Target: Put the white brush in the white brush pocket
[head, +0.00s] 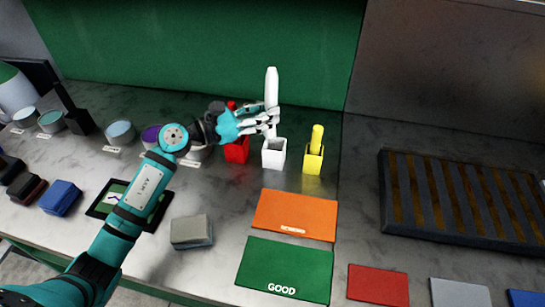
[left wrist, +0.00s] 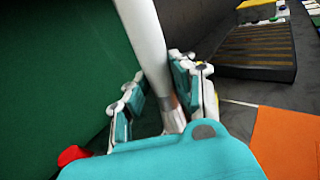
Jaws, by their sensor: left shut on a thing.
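The white brush (head: 271,88) stands nearly upright in my left gripper (head: 268,119), above the white brush pocket (head: 274,153). The left gripper is shut on the brush; in the left wrist view the white handle (left wrist: 146,40) passes between its two teal-padded fingers (left wrist: 155,105). The brush's lower end is at the pocket's opening, but I cannot tell how far inside it is. The white pocket is a small open square box on the counter. My right gripper is in neither view.
A red pocket (head: 237,152) stands close left of the white one, partly behind my gripper. A yellow pocket (head: 313,160) with a yellow brush (head: 317,136) is to the right. An orange mat (head: 294,214) and green GOOD mat (head: 287,268) lie in front. A slatted tray (head: 460,200) is at right.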

